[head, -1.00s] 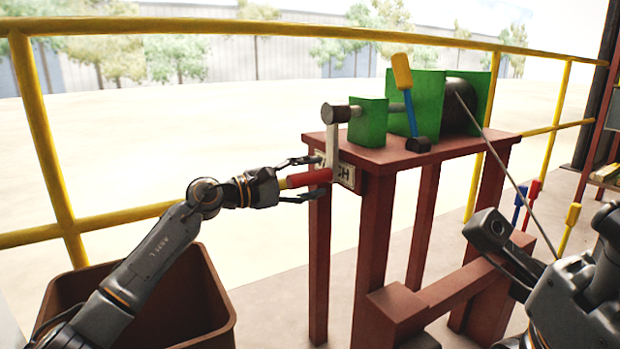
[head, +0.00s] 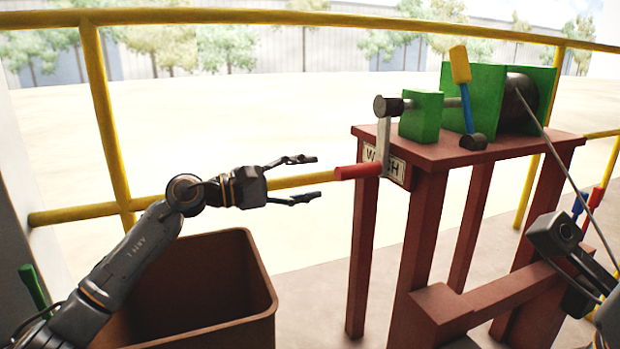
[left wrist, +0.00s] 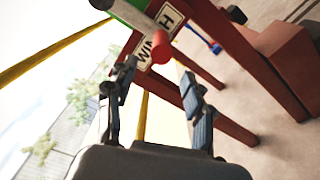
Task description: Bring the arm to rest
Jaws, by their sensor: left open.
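My left gripper (head: 302,178) is open and empty in the head view, its two fingers pointing right. It also shows open in the left wrist view (left wrist: 158,88). The winch crank's red handle (head: 357,171) is just to the right of the fingertips, with a small gap between them. The red handle's end also shows in the left wrist view (left wrist: 160,48). The grey crank arm (head: 383,140) hangs down from the shaft of the green winch (head: 421,116). My right arm shows at the right edge of the head view; its fingertips cannot be made out.
The winch stands on a red-brown stand (head: 440,152) with a WINCH label. A yellow-handled blue lever (head: 460,65) rises from it, and a cable slants down right. A brown bin (head: 265,285) stands below my left arm. A yellow railing (head: 106,110) runs behind.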

